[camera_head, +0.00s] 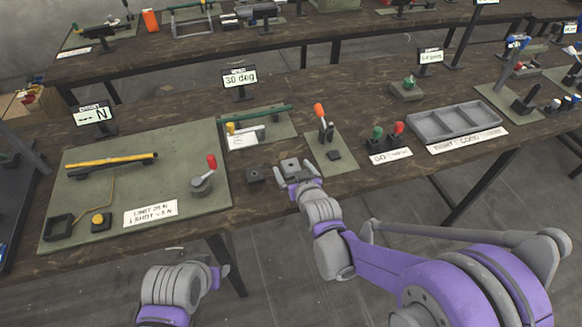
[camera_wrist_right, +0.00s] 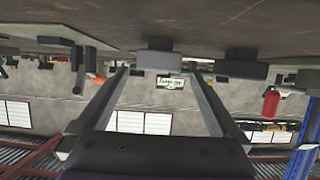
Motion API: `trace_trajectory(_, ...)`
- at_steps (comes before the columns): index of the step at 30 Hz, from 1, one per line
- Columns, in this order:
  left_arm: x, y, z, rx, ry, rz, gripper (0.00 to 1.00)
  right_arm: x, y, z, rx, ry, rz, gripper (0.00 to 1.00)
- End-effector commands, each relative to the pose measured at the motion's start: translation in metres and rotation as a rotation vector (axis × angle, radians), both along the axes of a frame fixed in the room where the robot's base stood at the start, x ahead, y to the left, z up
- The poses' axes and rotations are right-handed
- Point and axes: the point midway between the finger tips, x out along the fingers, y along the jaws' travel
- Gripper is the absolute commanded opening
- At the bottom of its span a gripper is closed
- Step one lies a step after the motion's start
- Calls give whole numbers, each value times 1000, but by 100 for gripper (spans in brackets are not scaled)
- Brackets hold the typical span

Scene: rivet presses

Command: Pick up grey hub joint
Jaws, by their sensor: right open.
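The grey hub joint appears to be the light grey block (camera_head: 290,166) with a dark spot on top, on the wooden bench near its front edge. It also shows in the right wrist view (camera_wrist_right: 158,58), ahead of and between the fingers. My right gripper (camera_head: 298,175) is open and empty at the near side of this block; its fingers also show in the wrist view (camera_wrist_right: 160,78). Contact cannot be made out. My left gripper (camera_head: 222,272) is low in front of the bench, its jaws too small to read.
A darker block (camera_head: 254,175) sits just left of the grey one. A green-grey pad (camera_head: 333,140) with an orange-handled lever stands close on the right. A large mat (camera_head: 130,180) with a red-knobbed lever is at left. A divided grey tray (camera_head: 455,121) lies farther right.

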Motion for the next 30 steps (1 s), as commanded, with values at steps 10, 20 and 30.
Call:
trace_trajectory(10,0,0,2,0,-1,0,50,27,6,-15,0,0,0,100)
trace_trajectory(20,0,0,2,0,-1,0,50,27,6,-15,0,0,0,71)
trace_trajectory(30,0,0,2,0,-1,0,50,27,6,-15,0,0,0,10)
